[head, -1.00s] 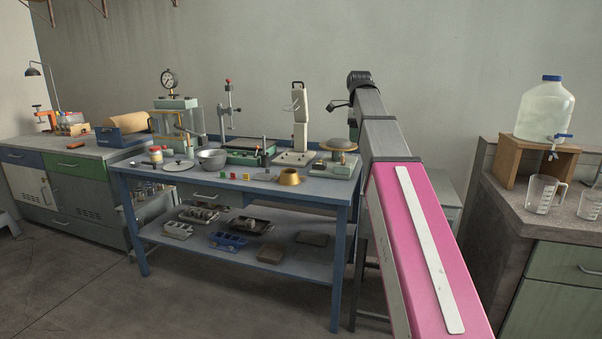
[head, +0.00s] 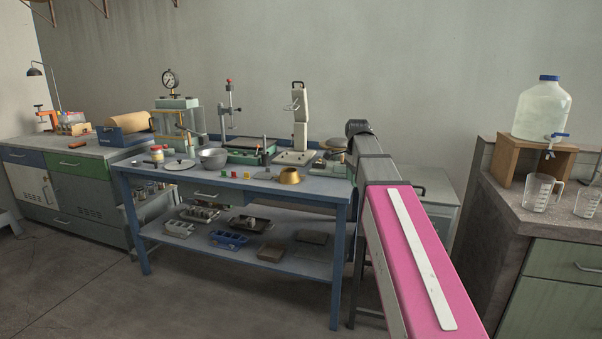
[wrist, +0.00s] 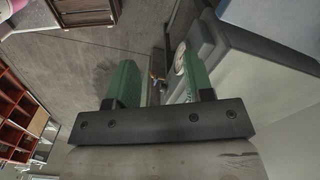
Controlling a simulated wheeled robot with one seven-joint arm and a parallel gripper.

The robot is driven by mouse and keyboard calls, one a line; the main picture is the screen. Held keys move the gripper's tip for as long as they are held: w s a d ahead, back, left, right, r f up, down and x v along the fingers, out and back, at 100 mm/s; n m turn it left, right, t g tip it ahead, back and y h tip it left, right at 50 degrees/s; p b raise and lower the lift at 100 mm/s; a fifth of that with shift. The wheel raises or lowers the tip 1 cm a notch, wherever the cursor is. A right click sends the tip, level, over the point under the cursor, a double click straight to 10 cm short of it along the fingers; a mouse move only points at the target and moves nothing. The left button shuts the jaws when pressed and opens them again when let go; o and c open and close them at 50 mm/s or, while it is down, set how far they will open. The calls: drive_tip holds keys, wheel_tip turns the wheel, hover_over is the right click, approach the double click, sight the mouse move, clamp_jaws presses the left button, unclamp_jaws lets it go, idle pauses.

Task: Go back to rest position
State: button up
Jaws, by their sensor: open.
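My gripper (wrist: 161,75) shows in the wrist view with two green fingers apart on a dark crossbar. Nothing is held between them. Beyond the fingers are the grey floor (wrist: 88,57) and large pale grey shapes on the right that I cannot identify for certain. In the head view my pink and grey arm reaches up from the lower right, in front of the right end of the blue workbench (head: 318,190). The gripper itself is not clearly visible there; the arm's dark far end hides part of the bench's back right corner.
The workbench holds a grey bowl (head: 213,158), a brass funnel-like piece (head: 289,176) and a white stand (head: 299,130). At right, a water jug (head: 542,109) stands on a wooden stand above a counter with beakers (head: 541,192). Open floor lies at front left.

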drive_tip(key=s+f+n, duration=0.5)
drive_tip(key=s+f, duration=0.1)
drive_tip(key=f, duration=0.5)
drive_tip(key=s+f+n, duration=0.5)
drive_tip(key=s+f, duration=0.2)
drive_tip(key=f, duration=0.5)
drive_tip(key=s+f+n, duration=0.6)
drive_tip(key=s+f, duration=0.1)
drive_tip(key=f, duration=0.5)
drive_tip(key=shift+f, duration=0.25)
